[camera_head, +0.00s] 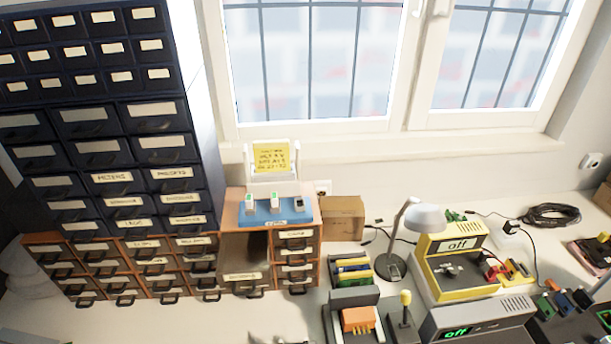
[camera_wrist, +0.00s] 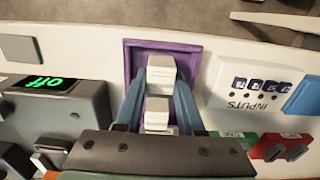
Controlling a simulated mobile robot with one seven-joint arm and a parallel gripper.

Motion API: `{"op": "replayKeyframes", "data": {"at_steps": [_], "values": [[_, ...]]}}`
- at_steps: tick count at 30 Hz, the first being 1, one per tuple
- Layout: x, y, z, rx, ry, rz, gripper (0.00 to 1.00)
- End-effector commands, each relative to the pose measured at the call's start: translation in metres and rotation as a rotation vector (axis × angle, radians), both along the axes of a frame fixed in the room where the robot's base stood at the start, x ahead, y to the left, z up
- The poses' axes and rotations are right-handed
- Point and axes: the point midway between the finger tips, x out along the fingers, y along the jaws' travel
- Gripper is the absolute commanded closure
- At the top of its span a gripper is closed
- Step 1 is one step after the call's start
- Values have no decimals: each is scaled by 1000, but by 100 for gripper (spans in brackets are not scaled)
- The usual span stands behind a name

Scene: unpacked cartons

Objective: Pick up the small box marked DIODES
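In the wrist view my gripper (camera_wrist: 161,88) points down into a purple tray (camera_wrist: 192,52), with one blue-grey finger on each side. A small whitish box (camera_wrist: 161,65) stands between the finger ends. A second pale box (camera_wrist: 157,105) lies nearer my palm, partly hidden. The fingers look apart, with no clear sign of a grip. No DIODES lettering is readable on either box. My gripper cannot be made out in the head view. There, a pulled-out drawer (camera_head: 245,255) has a label too small to read surely.
In the wrist view a grey device reading "off" (camera_wrist: 58,100) stands left. A white INPUTS panel (camera_wrist: 262,85) and green and red blocks (camera_wrist: 285,147) lie right. The head view shows a lamp (camera_head: 425,217), a yellow device (camera_head: 455,270) and a blue tray of small items (camera_head: 262,220).

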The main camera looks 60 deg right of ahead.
Motion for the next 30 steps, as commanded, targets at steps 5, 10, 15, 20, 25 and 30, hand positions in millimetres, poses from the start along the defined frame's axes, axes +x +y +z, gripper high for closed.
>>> {"op": "replayKeyframes", "data": {"at_steps": [5, 10, 15, 20, 25, 30], "values": [[0, 0, 0, 0, 0, 0, 100], [0, 0, 0, 0, 0, 0, 100], [0, 0, 1, 0, 0, 0, 100], [0, 0, 10, -1, -1, 0, 100], [0, 0, 33, -1, -2, -1, 100], [1, 0, 63, -2, -3, -1, 100]]}}
